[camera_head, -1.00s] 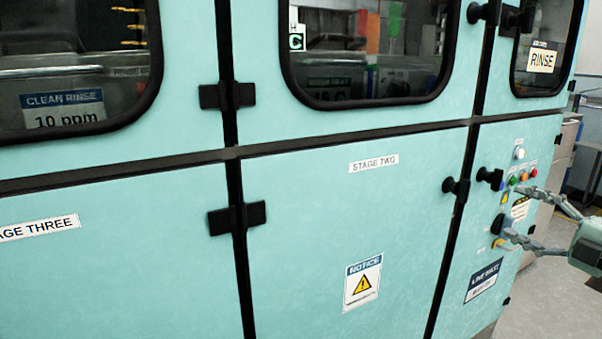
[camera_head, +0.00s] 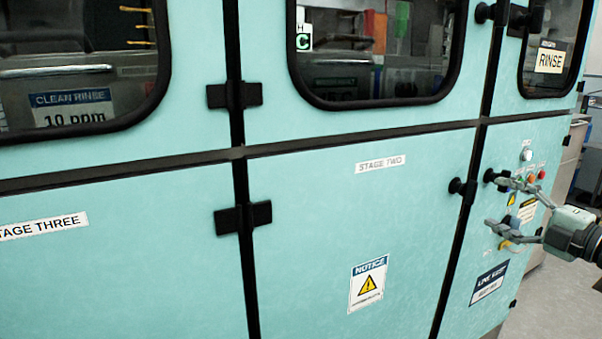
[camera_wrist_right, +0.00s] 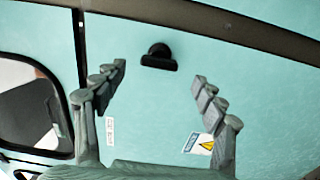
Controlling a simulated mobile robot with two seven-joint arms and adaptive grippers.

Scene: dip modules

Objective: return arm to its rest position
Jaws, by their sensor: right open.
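My right gripper (camera_head: 497,205) comes in from the right edge in the head view, in front of the control panel at the cabinet's right end. Its two fingers are spread apart with nothing between them. In the right wrist view the same open fingers (camera_wrist_right: 160,82) frame the teal cabinet face, with a black knob (camera_wrist_right: 158,57) beyond and between them. Whether the fingertips touch the panel cannot be told. My left gripper is not in view.
The teal cabinet (camera_head: 330,240) fills most of the head view. Black door knobs (camera_head: 462,187) and hinges (camera_head: 243,217) stick out from it. Coloured buttons (camera_head: 530,178) sit partly behind my right gripper. Grey floor (camera_head: 548,300) shows at lower right.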

